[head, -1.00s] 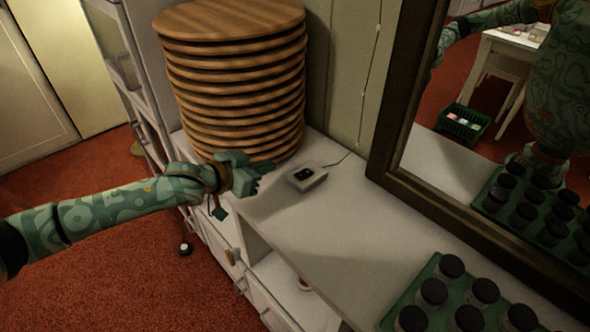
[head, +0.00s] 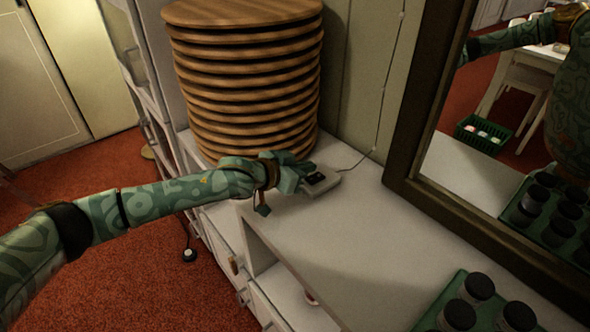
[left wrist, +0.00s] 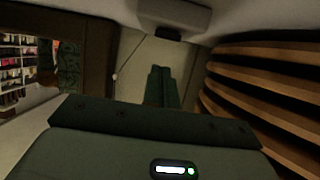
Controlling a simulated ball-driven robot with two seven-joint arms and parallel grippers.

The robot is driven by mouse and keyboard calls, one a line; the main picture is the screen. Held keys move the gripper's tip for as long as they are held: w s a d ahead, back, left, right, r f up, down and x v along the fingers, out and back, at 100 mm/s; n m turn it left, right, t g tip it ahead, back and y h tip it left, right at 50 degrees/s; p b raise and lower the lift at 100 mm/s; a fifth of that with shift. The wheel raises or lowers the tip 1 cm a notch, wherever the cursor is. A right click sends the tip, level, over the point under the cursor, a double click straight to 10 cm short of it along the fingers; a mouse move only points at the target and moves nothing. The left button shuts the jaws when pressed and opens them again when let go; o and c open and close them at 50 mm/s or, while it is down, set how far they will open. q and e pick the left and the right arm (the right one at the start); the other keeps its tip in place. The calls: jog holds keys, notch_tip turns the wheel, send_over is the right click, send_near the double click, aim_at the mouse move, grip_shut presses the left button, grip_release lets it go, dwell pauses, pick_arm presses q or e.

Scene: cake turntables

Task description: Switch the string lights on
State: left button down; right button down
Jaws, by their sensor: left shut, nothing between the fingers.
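A small pale switch box (head: 325,187) with a dark rocker on top sits on the white counter, right of the wooden boards. It also shows upside down at the top of the left wrist view (left wrist: 190,15). A cord runs from it to the string lights (head: 390,85), a thin wire with small pale bulbs on the wall; I cannot tell whether they are lit. My left gripper (head: 304,171) is shut and empty, its fingertips at the box's left side by the rocker. I cannot tell whether they touch it. My fingers (left wrist: 160,85) show in the wrist view. My right gripper is not in view.
A tall stack of round wooden boards (head: 245,75) stands close behind my left gripper. A dark-framed mirror (head: 415,190) leans at the right. A green tray (head: 432,318) of dark-lidded jars stands at the front right. The counter (head: 350,240) between is clear.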

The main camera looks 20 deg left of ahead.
pick_arm(q)
jog(key=shift+s+a+f+b, duration=0.1)
jog(key=shift+f+b, duration=0.15)
jog(key=shift+f, duration=0.4)
jog(key=shift+s+a+f+b, duration=0.1)
jog(key=shift+f+b, duration=0.1)
jog(key=shift+f, duration=0.4)
jog(key=shift+s+p, duration=0.1)
jog(key=shift+p, duration=0.2)
jog(key=shift+f, duration=0.25)
jog(key=shift+r, duration=0.1)
jog(key=shift+r+p, duration=0.8)
jog(key=shift+p, duration=0.05)
jog(key=shift+f, duration=0.1)
